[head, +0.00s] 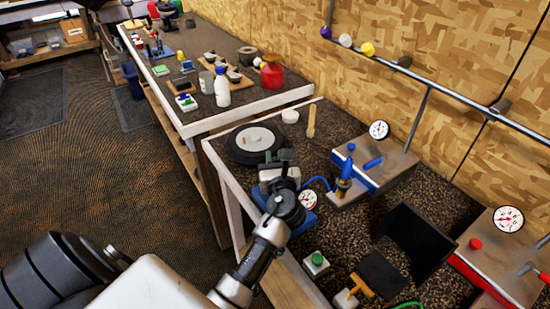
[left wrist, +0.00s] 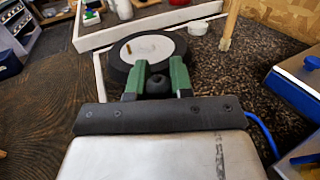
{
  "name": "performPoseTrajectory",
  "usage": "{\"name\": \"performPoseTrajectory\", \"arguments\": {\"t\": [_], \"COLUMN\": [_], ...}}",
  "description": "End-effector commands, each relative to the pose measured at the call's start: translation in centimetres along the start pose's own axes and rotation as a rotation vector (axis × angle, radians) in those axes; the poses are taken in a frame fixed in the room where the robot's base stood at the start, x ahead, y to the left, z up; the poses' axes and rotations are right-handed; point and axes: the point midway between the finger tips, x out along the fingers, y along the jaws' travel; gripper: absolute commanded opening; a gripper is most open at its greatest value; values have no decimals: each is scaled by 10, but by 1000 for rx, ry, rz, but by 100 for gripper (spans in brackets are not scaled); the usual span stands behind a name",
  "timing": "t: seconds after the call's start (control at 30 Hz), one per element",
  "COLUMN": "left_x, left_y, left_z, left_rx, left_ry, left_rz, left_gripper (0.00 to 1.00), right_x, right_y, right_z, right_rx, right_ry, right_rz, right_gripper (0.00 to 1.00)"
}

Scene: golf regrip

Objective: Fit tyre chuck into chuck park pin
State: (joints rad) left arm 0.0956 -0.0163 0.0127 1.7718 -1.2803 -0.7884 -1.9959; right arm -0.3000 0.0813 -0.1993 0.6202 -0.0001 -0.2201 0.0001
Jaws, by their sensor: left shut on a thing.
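My left gripper (head: 285,160) is above the near workbench, close to the tyre. In the left wrist view its green fingers (left wrist: 160,78) are shut on a dark rounded piece (left wrist: 158,85), apparently the tyre chuck, mostly hidden between them. A blue hose (head: 318,182) runs from the gripper area to a brass-and-blue fitting (head: 344,185) on a grey block. I cannot tell for sure which part is the chuck park pin. My right gripper is not in view.
The tyre (head: 254,143) lies flat on the near workbench. Another gauge (head: 307,201) is beside my left wrist. A black open bin (head: 412,240) and a red-trimmed unit (head: 500,258) are farther right.

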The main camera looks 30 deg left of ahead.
Motion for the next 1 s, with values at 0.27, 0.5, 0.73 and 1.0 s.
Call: {"name": "performPoseTrajectory", "arguments": {"t": [0.27,0.5,0.73,1.0], "left_x": [0,0,0,0], "left_y": [0,0,0,0], "left_z": [-3,-9,-15,-16], "left_rx": [0,1,0,0], "left_ry": [0,0,0,2], "left_rz": [0,0,0,0], "left_gripper": [0,0,0,0], "right_x": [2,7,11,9], "right_y": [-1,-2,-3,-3], "right_z": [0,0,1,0], "right_rx": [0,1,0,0], "right_ry": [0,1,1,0], "right_rz": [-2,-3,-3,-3], "right_gripper": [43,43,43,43]}}
